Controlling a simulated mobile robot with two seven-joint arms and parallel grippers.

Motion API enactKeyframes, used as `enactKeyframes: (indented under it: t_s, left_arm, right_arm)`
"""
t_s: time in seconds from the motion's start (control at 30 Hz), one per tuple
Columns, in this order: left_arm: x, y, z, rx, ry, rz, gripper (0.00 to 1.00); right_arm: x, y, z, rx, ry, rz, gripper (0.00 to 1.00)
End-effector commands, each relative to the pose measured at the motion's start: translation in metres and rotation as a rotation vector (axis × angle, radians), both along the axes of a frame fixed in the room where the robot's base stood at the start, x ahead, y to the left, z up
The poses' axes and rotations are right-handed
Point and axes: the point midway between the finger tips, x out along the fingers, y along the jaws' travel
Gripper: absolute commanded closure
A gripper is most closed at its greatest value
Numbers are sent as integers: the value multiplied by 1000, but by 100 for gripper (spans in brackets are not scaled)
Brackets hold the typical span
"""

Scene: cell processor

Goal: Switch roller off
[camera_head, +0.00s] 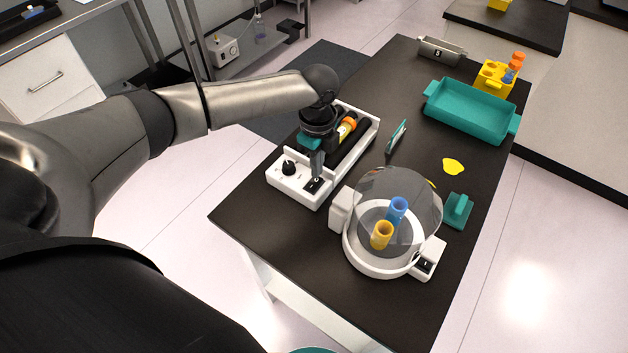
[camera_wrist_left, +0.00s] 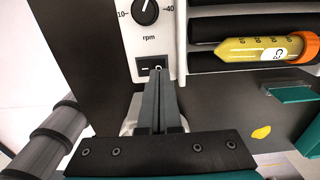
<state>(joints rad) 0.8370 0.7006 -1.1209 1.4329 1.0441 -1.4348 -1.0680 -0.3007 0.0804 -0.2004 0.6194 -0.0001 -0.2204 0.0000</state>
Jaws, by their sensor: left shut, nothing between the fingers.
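The white roller (camera_head: 292,188) stands on the black table, with a black dial and a black rocker switch (camera_head: 313,185) on its near end panel. In the left wrist view the switch (camera_wrist_left: 150,66) shows just below the "rpm" dial (camera_wrist_left: 146,11). A yellow tube with an orange cap (camera_wrist_left: 262,49) lies on the black rollers. My left gripper (camera_wrist_left: 159,84) is shut and empty, with its fingertips at the lower edge of the switch; I cannot tell whether they touch it. In the head view my left gripper (camera_head: 317,176) points down over the panel. My right gripper is not in view.
A round white device (camera_head: 353,258) with a clear lid and blue and yellow tubes stands right of the roller. The table's near left corner is clear.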

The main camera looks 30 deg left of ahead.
Motion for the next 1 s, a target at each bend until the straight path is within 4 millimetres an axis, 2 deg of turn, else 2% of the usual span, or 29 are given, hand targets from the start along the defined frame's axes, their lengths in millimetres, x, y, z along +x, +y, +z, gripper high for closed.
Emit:
enactKeyframes:
  t_s: [1.0]
  left_arm:
    - [0, 0, -9, 0, 0, 0, 100]
  right_arm:
    - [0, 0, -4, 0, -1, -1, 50]
